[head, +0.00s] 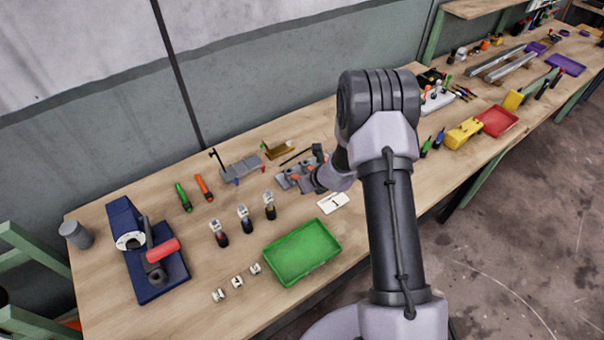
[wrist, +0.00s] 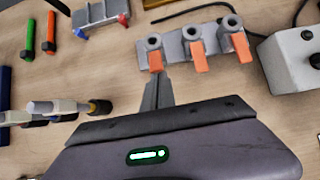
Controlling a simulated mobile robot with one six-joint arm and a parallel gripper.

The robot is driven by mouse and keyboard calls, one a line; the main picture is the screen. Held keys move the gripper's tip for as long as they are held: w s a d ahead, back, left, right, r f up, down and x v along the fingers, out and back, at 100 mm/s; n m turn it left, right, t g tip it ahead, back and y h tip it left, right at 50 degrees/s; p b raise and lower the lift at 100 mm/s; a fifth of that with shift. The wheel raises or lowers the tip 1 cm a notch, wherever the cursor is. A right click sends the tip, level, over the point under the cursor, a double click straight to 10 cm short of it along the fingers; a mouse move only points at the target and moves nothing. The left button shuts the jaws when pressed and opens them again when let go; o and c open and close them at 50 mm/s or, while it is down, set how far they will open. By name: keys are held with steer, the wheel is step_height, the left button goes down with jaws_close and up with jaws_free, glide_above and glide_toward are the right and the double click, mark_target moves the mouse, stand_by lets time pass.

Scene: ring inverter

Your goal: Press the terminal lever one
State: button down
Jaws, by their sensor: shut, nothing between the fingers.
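A grey terminal block (wrist: 178,50) with three orange levers lies on the table in the wrist view. The left lever (wrist: 156,61) looks shorter than the middle lever (wrist: 200,58) and the right lever (wrist: 240,48). My gripper (wrist: 161,72) is shut and empty, its tips right at the lower end of the left lever; I cannot tell whether they touch it. No label shows which lever is number one. In the head view the block (head: 284,181) is partly hidden by my gripper and wrist.
A grey box with black knobs (wrist: 292,62) stands right of the block. A grey rack (wrist: 98,15) and green and orange pens lie to the left. A green tray (head: 302,252) and a white card (head: 333,202) lie nearer the front edge.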

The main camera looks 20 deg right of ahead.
mark_target(297, 176)
steer(key=shift+w+r+g+p, duration=0.2)
steer(key=shift+r+g+p, duration=0.1)
steer(key=shift+r+g, duration=0.15)
steer(key=shift+w+a+r, duration=0.15)
steer(key=shift+w+r, duration=0.1)
steer(key=shift+w, duration=0.1)
steer(key=shift+r, duration=0.1)
steer(key=shift+r+p, duration=0.5)
steer(key=shift+r, duration=0.2)
